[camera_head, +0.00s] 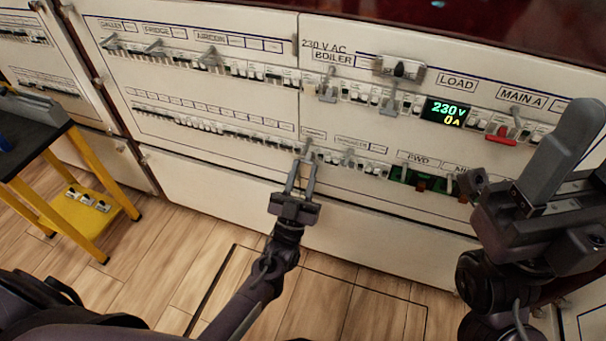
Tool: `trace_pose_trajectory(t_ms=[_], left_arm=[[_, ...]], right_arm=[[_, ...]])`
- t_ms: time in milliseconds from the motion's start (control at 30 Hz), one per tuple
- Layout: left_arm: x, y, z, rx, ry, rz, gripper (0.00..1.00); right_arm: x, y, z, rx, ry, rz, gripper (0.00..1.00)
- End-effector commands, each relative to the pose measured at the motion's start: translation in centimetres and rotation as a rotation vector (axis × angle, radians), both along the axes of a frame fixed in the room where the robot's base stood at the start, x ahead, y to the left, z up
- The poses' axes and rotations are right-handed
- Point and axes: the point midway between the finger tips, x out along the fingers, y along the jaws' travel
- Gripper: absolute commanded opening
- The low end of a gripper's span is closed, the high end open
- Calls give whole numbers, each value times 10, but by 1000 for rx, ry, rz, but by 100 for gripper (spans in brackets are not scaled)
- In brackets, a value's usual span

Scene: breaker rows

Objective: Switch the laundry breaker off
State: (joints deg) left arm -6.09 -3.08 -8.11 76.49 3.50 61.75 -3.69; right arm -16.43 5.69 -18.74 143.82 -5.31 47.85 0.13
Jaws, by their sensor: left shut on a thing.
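The cream breaker panel (210,110) has an upper and a lower row of breakers with levers. My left gripper (303,165) reaches up to the lower row, just right of the panel seam. It is shut on a grey breaker lever (308,146), which its fingers partly cover. The small label (313,133) above that lever is too blurred to read, so I cannot confirm that it is the laundry breaker. My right gripper (516,165) is in the right foreground, apart from the panel, with its fingers spread and nothing between them.
Another lever (347,156) stands close to the right of the held one. A lit display (446,112) reads 230V and 0A. A red handle (501,136) sits under MAIN A. A yellow-framed cart (95,215) stands at the left. The wooden floor (150,280) in front is clear.

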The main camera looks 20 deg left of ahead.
Motion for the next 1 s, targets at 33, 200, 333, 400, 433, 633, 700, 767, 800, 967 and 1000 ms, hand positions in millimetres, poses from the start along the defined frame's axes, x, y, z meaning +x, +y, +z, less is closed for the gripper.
trace_pose_trajectory(t_ms=[33,200,333,400,433,633,700,767,800,967,1000], left_arm=[[0,0,-1,1,2,-1,6],[0,0,-1,1,2,-1,6],[0,0,-1,1,2,-1,6],[0,0,-1,1,2,-1,36],[0,0,-1,1,2,-1,39],[0,0,-1,0,1,0,51],[0,0,-1,0,1,0,51],[0,0,-1,0,1,0,51],[-1,0,-1,0,1,0,51],[-12,0,-12,0,4,0,51],[-17,0,-16,1,5,-1,51]], right_arm=[[0,0,1,1,-4,-1,51],[-1,0,3,1,-12,-1,51],[-1,0,3,2,-11,-1,51],[-1,0,3,2,-11,-1,51],[-1,0,3,1,-11,-1,51],[0,0,2,1,-6,-2,51],[0,0,1,2,-4,-1,51],[0,0,1,2,-2,-1,51],[0,0,1,3,-1,-1,51],[0,0,2,2,2,-1,51],[0,0,2,2,3,-1,51]])
